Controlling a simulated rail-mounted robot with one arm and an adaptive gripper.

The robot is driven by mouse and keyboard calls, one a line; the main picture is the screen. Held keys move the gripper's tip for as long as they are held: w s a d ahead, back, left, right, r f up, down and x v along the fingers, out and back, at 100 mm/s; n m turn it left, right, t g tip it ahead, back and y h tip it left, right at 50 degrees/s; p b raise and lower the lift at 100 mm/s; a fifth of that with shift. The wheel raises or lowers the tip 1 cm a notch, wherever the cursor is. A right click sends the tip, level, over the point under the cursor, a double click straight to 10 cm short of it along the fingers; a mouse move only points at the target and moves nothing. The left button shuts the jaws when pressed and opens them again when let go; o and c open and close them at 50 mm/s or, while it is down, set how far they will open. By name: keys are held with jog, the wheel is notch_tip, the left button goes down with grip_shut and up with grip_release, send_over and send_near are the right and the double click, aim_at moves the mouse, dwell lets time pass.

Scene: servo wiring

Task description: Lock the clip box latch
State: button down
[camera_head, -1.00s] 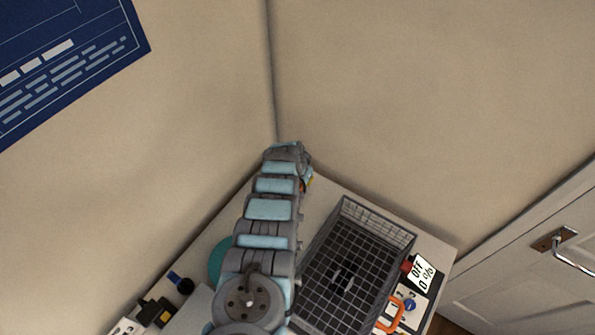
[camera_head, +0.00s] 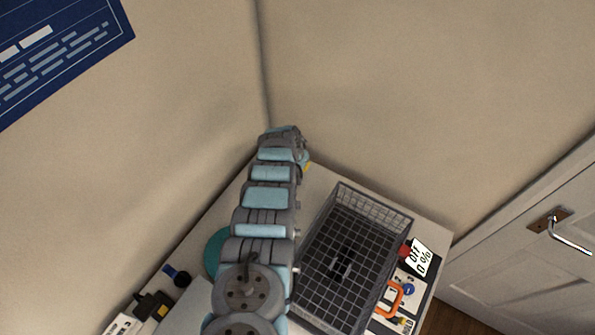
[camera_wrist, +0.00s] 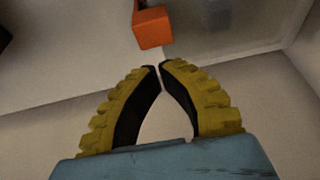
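My gripper (camera_wrist: 160,67) has yellow fingers with black pads. Its tips are almost touching, with nothing visible between them. Just beyond the tips in the wrist view is an orange block-like piece (camera_wrist: 153,28), apart from the fingers. It may be the latch, but I cannot tell for sure. A blurred grey shape (camera_wrist: 235,22) lies right of it, possibly part of the clip box. In the head view my arm reaches to the table's back corner, and only a bit of yellow finger (camera_head: 307,167) shows there. The clip box is hidden or not identifiable in that view.
A grey wire basket (camera_head: 378,202) stands right of my arm on the table (camera_head: 432,232). A teal round object (camera_head: 213,250) is left. Walls close off the back corner.

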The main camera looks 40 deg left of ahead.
jog(key=shift+w+f+b, duration=0.15)
jog(key=shift+w+b, duration=0.35)
jog(key=shift+b, duration=0.45)
jog(key=shift+w+f+b, duration=0.15)
jog(key=shift+w+b, duration=0.35)
jog(key=shift+b, duration=0.4)
jog(key=p+v, duration=0.7)
jog(key=v, duration=0.3)
jog(key=shift+r, duration=0.3)
